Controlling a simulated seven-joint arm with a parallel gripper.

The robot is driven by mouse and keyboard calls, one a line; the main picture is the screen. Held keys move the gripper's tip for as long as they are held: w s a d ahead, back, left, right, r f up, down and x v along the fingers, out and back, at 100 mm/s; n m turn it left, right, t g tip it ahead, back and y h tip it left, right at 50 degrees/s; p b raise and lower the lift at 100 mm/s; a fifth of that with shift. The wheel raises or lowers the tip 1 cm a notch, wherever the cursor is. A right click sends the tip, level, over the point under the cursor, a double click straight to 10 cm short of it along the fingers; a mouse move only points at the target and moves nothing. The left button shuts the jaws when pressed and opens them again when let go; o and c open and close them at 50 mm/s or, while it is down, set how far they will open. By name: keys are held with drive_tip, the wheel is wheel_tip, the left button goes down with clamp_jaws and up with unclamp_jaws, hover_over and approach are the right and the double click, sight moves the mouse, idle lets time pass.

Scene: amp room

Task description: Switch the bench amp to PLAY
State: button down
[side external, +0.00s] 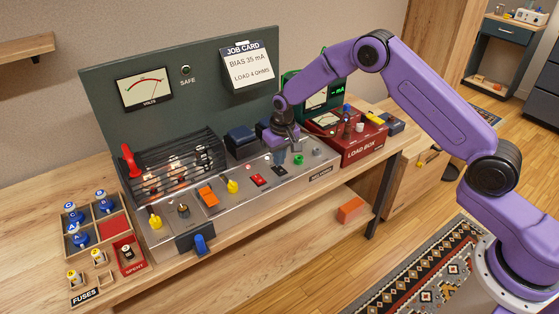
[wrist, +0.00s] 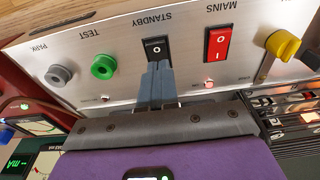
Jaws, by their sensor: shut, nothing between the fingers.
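The bench amp (side external: 215,205) is a silver sloped panel with switches and knobs on the bench. Its black rocker switch (wrist: 157,46), labelled STANDBY, shows upside down in the wrist view beside the red MAINS rocker (wrist: 217,43). The black rocker (side external: 279,170) is also in the side view. No PLAY label is readable. My gripper (wrist: 160,68) is shut and empty. Its fingertips are at the near edge of the black rocker and cover part of it. I cannot tell whether they touch. In the side view my gripper (side external: 281,158) points down over the panel's right part.
A green knob (wrist: 103,66) and a grey knob (wrist: 61,76) sit beside the STANDBY rocker. A yellow lever (wrist: 283,45) is past MAINS. Tubes stand in a cage (side external: 175,163). The red load box (side external: 350,140) is right of the amp, the fuse tray (side external: 66,245) left.

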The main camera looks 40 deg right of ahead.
sight(276, 167)
wheel_tip(276, 167, up, 13)
drive_tip(key=w, duration=0.1)
drive_tip(key=shift+w+f, duration=0.2)
drive_tip(key=shift+w, duration=0.05)
idle(0.3)
